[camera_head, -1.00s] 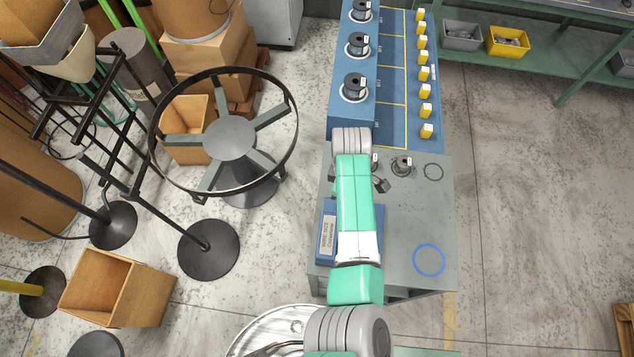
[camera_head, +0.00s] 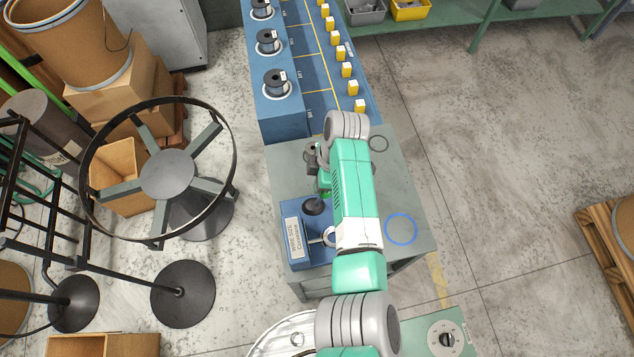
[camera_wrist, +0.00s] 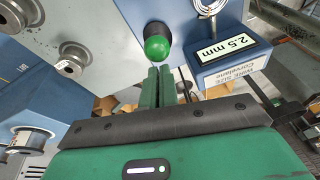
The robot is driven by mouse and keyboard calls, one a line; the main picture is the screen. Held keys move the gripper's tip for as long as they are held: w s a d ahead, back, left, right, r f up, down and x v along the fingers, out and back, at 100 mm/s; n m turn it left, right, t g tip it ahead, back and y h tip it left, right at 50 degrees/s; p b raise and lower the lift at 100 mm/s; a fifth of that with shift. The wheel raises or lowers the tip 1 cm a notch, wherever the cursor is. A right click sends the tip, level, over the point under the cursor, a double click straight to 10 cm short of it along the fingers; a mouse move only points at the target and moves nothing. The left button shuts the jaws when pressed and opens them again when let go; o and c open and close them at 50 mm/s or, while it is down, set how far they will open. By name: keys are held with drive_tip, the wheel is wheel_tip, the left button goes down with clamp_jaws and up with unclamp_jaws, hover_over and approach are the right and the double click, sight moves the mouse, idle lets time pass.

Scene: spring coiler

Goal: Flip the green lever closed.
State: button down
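The green lever shows in the wrist view as a round green knob (camera_wrist: 157,47) with a dark collar, seen nearly end-on. Its lean cannot be told. My gripper (camera_wrist: 158,72) has its two green fingers close together, with only a narrow gap and nothing visible between them. The fingertips are just below the knob in the picture; whether they touch it cannot be told. In the head view my arm covers much of this area, and I cannot make out the lever there. A blue wire size box (camera_wrist: 232,62) reading 2.5 mm is right of the knob.
In the head view the wire size box (camera_head: 292,232) and a blue ring (camera_head: 401,229) are on the grey table (camera_head: 410,190). A blue rack (camera_head: 283,127) with spools and yellow blocks stands behind. A large wheel stand (camera_head: 168,174) is left.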

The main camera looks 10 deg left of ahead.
drive_tip(key=shift+d, duration=0.15)
drive_tip(key=a+p+v, duration=0.2)
drive_tip(key=v, duration=0.9)
drive_tip(key=shift+s+a+r, duration=0.25)
drive_tip(key=shift+a+r, duration=0.25)
